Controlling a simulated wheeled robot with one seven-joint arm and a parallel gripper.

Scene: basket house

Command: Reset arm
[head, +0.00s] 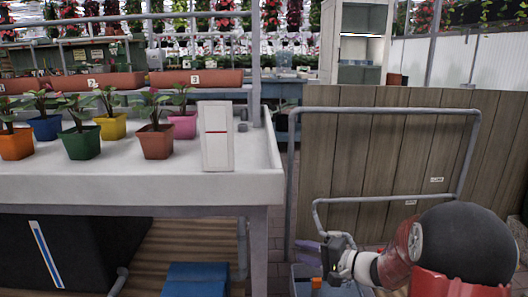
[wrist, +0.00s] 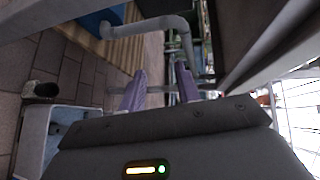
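My gripper (wrist: 160,92) shows in the wrist view with its two purple fingers spread apart and nothing between them. In the head view my gripper (head: 312,252) is low at the right of the white table, beside the metal rail and partly hidden by my own arm. It touches no plant or pot that I can see.
A white table (head: 230,185) at the left holds several potted plants and a white box (head: 215,135). A grey metal rail (head: 385,110) stands before a wooden panel (head: 380,150). A blue crate (head: 195,280) is on the floor below the table.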

